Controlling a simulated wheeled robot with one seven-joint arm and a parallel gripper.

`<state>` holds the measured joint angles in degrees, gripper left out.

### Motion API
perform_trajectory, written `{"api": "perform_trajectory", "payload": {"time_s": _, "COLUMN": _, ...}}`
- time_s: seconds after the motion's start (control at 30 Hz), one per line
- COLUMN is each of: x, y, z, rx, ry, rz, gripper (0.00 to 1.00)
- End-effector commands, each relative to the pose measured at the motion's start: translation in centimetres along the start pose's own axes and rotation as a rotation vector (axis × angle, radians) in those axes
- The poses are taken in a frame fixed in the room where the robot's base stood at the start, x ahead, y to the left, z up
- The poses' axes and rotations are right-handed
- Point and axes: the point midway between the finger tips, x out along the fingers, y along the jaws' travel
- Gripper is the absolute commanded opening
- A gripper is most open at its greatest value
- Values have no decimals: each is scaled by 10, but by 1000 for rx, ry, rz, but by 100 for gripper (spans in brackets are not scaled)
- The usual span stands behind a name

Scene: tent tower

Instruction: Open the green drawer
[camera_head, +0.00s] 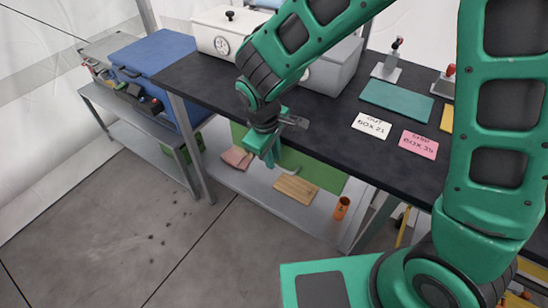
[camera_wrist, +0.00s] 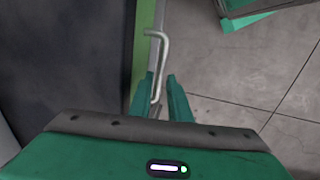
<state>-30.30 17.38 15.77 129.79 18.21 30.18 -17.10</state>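The green drawer (camera_head: 320,173) shows as a green front panel under the black table top, partly hidden behind my gripper (camera_head: 272,158). In the wrist view its front is a narrow green strip (camera_wrist: 141,55) beside the dark table top. A bent silver bar handle (camera_wrist: 163,60) stands out from that strip. My gripper (camera_wrist: 159,90) points down at the table's front edge. Its two green fingers are apart, with the lower part of the handle between them in the picture. I cannot tell whether either finger touches it.
The black table (camera_head: 335,110) carries white boxes, a teal mat (camera_head: 397,100) and label cards. The lower shelf (camera_head: 325,215) holds a wooden board (camera_head: 296,189) and an orange cup (camera_head: 342,208). A blue cooler (camera_head: 155,52) stands at left. Floor (camera_head: 130,230) in front is clear.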

Motion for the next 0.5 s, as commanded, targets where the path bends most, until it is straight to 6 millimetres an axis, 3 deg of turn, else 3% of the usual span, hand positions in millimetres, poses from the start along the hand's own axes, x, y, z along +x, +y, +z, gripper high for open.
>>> {"api": "perform_trajectory", "payload": {"time_s": 0.13, "x": 11, "y": 0, "z": 1, "rx": 1, "ry": -1, "rz": 0, "gripper": 17}}
{"api": "perform_trajectory", "payload": {"time_s": 0.47, "x": 14, "y": 0, "z": 1, "rx": 1, "ry": -1, "rz": 0, "gripper": 17}}
{"api": "perform_trajectory", "payload": {"time_s": 0.5, "x": 14, "y": 0, "z": 1, "rx": 1, "ry": -1, "rz": 0, "gripper": 10}}
